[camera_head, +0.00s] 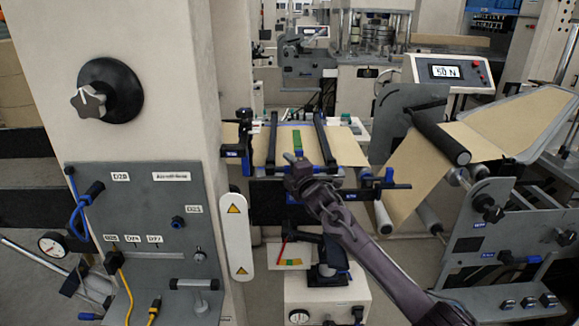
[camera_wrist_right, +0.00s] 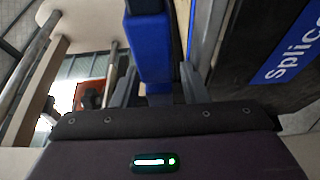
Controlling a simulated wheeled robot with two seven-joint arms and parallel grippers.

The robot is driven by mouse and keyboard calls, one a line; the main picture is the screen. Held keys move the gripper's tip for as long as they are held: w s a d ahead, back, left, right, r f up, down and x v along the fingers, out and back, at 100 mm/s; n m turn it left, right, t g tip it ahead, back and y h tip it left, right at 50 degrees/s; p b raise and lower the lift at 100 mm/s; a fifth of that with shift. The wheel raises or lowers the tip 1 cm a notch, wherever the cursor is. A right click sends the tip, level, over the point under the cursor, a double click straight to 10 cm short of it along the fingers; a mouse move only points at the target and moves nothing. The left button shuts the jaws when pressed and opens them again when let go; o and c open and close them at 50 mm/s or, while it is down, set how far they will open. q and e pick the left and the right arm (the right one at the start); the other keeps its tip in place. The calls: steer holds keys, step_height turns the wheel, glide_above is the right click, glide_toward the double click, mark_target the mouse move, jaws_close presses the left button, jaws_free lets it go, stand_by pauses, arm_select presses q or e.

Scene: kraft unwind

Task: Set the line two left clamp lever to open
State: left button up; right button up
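The splice table (camera_head: 345,150) stands in the middle of the head view, with brown web on it. A left clamp bar (camera_head: 272,140) and a right clamp bar (camera_head: 325,140) run across it, with a green strip between them. My right gripper (camera_head: 297,180) is at the table's front edge, its arm reaching in from the lower right. In the right wrist view, a blue bar-like part (camera_wrist_right: 150,50) lies between my spread fingers, with a gap on the right finger's side. Whether it is the left clamp lever, I cannot tell. My left gripper does not show.
A blue "Splice" label (camera_wrist_right: 285,55) on a dark panel is close on the right in the wrist view. A pillar with a grey panel (camera_head: 150,230) stands at left. Rollers (camera_head: 440,135) and a "50 N" display (camera_head: 445,72) are at right. A white cabinet (camera_head: 325,300) stands below.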

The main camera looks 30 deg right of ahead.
jaws_close()
steer(key=shift+r, duration=0.1)
stand_by(0.4)
steer(key=r+n+p, duration=0.1)
steer(key=n+g+p, duration=0.1)
steer(key=n, duration=0.1)
steer(key=shift+r, duration=0.4)
steer(key=n, duration=0.1)
steer(key=r+n+g, duration=0.1)
steer(key=p, duration=0.1)
steer(key=shift+w+a+r+n+g+h, duration=0.25)
steer(key=shift+a+n+g+h, duration=0.05)
steer(key=shift+a+n+g, duration=0.1)
steer(key=shift+w+a+r+n+g, duration=0.15)
steer(key=shift+a+r+n+g, duration=0.2)
steer(key=shift+n, duration=0.35)
steer(key=shift+w+a+r+n+g+h, duration=0.2)
steer(key=shift+n+g+h, duration=0.1)
steer(key=shift+n, duration=0.2)
steer(key=shift+w+a+r+n+g+h, duration=0.15)
steer(key=shift+n+h, duration=0.15)
steer(key=shift+n, duration=0.2)
steer(key=shift+w+a+r+n+g+h+b, duration=0.1)
steer(key=shift+w+a+n+g+h+b, duration=0.1)
steer(key=shift+a+n+g+h+b, duration=0.4)
steer(key=shift+w+a+r+n+g+h, duration=0.1)
steer(key=shift+w+a+n+h, duration=0.15)
steer(key=shift+n, duration=0.65)
